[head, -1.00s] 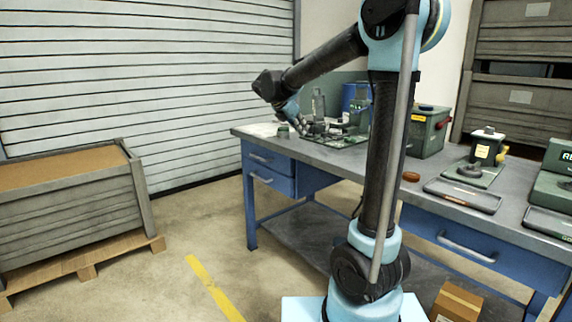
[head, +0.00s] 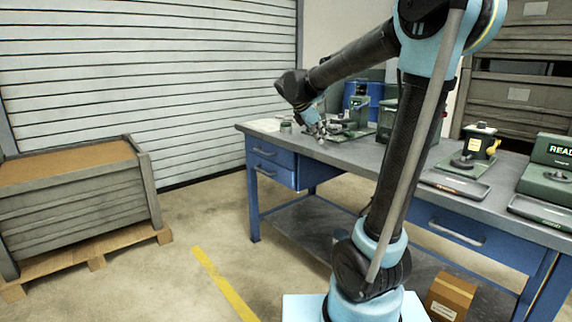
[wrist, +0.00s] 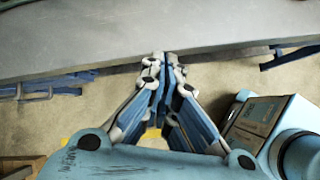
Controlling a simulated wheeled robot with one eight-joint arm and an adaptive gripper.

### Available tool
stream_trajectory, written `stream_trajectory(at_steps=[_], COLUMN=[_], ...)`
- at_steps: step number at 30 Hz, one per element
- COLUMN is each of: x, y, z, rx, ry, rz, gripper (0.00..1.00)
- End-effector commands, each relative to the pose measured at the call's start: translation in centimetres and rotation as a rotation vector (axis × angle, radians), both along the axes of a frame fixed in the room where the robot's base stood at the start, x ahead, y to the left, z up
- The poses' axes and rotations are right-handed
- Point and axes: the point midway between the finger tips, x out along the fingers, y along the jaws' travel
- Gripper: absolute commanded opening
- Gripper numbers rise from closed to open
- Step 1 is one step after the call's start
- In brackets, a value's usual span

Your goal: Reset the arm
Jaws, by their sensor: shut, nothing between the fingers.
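My gripper (head: 322,137) hangs at the end of my raised arm, in front of the left part of the workbench in the head view. In the wrist view, the fingertips of my gripper (wrist: 166,58) are together with nothing between them. They appear over the front edge of the grey bench top (wrist: 215,25), and I cannot tell the height between them. The arm bends down from its elbow to the gripper.
A wooden crate (head: 75,205) stands left. The floor between is clear.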

Motion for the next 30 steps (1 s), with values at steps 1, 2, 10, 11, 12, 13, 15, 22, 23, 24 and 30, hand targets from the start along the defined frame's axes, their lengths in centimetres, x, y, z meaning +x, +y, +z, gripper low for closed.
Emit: stream_trajectory(at_steps=[1, 2, 10, 11, 12, 13, 15, 22, 23, 24, 30], x=[-1.2, -1.9, -10.1, -11.0, -12.1, -13.1, -15.1, -21.6, -22.4, -23.5, -28.2], y=[-0.9, -1.3, -5.1, -5.4, -5.8, -6.1, -6.6, -7.5, -7.5, -7.5, -7.1], z=[-0.4, -0.7, -4.4, -4.8, -5.5, -6.0, -7.2, -11.5, -12.1, -12.9, -17.1], rx=[0.031, 0.053, 0.292, 0.316, 0.351, 0.376, 0.433, 0.609, 0.63, 0.659, 0.79], ry=[-0.012, -0.021, -0.116, -0.127, -0.14, -0.149, -0.172, -0.24, -0.248, -0.259, -0.303], rz=[-0.044, -0.075, -0.428, -0.47, -0.526, -0.568, -0.667, -1.003, -1.047, -1.109, -1.41], gripper=[0.0, 0.0, 0.0, 0.0, 0.0, 0.0, 0.0, 0.0, 0.0, 0.0, 0.0])
